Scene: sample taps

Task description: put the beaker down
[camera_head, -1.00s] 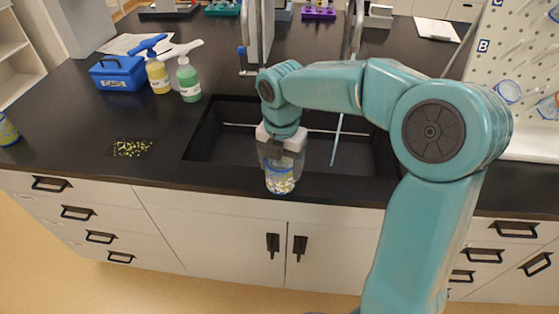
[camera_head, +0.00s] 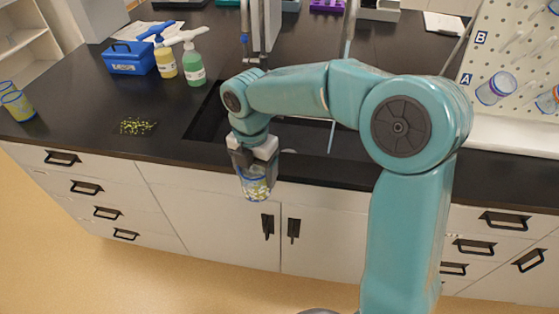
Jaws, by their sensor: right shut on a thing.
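The beaker (camera_head: 257,187) is clear with a blue rim and holds yellow and white bits. My right gripper (camera_head: 254,165) is shut on it from above and behind. It holds the beaker in front of the sink's front edge, overlapping the cabinet doors in the view. The beaker looks roughly upright, slightly tilted. My left gripper is not in view.
The black sink (camera_head: 205,117) lies behind my right arm. A blue box (camera_head: 130,58), yellow bottle (camera_head: 165,62) and green bottle (camera_head: 194,68) stand farther back. Yellow-blue cups (camera_head: 16,103) stand at the left edge.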

